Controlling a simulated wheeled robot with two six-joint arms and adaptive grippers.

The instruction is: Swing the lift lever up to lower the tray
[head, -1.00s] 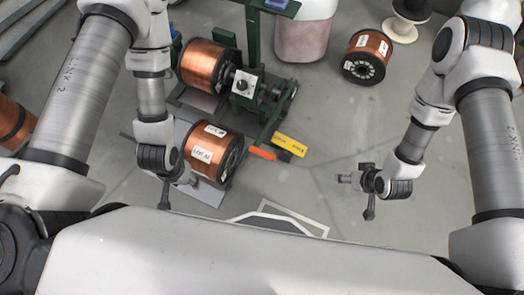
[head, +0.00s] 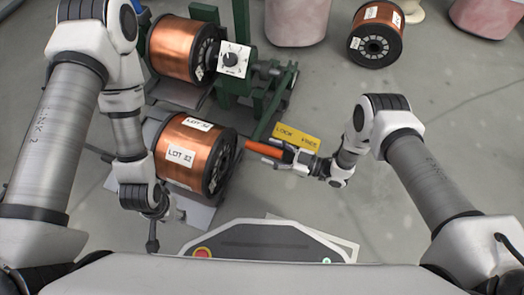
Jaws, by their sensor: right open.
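The lift lever's orange handle (head: 262,147) sticks out low beside the green stand, right of the lower copper spool. My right gripper (head: 270,154) is open, with its fingers reaching along the handle, apparently on either side of it. Whether they touch it I cannot tell. A grey tray plate (head: 197,214) shows under the lower copper spool (head: 182,152), labelled LOT 32. My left gripper (head: 160,225) hangs in front of that spool, near the plate's edge; its opening is unclear.
A green stand (head: 240,88) with a dial box (head: 234,59) carries the upper copper spool (head: 174,47). A yellow LOCK tag (head: 297,136) lies just behind my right gripper. Another spool (head: 375,38) stands at the back right.

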